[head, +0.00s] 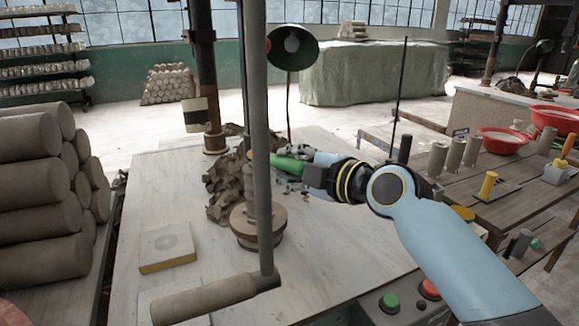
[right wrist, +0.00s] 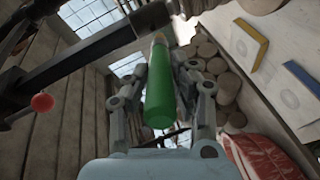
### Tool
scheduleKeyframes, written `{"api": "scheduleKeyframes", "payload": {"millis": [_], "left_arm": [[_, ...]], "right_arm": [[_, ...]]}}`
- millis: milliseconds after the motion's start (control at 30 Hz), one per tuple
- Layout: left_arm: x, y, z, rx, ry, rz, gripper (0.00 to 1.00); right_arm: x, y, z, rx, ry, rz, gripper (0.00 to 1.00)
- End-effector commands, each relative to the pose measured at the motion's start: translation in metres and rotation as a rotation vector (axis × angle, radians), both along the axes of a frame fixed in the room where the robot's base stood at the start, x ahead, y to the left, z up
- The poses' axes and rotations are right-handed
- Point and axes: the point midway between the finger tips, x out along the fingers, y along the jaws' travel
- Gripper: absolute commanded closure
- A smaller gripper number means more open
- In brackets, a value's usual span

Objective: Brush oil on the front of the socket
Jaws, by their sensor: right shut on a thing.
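My right gripper (head: 296,172) reaches in from the right over the pale table. It is shut on a green cylinder-shaped thing (head: 287,162), which looks like a brush handle. In the right wrist view the green handle (right wrist: 160,90) lies between the two fingers, with a paler tip at its far end. In the head view this tip is near the grey upright bar and partly hidden by it. A round, stepped brown piece (head: 244,222) stands around the bar's lower part; I cannot tell if it is the socket. My left gripper is not in view.
Brown clay trimmings (head: 222,190) are heaped behind the bar. A crank handle (head: 205,298) sticks out at the front. A yellow-edged block (head: 167,247) lies on the table (head: 345,245). Stacked clay cylinders (head: 35,190) stand at left; a green lamp (head: 292,47) stands behind.

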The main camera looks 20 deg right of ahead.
Motion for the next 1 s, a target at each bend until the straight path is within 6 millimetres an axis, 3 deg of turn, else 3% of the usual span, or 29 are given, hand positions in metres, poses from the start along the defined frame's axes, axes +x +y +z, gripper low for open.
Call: {"api": "scheduleKeyframes", "payload": {"millis": [767,1000], "left_arm": [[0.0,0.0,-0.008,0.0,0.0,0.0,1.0],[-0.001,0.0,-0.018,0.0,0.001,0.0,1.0]], "right_arm": [[0.014,0.0,0.0,0.001,-0.001,-0.001,1.0],[0.014,-0.018,-0.002,-0.003,-0.002,-0.001,1.0]]}}
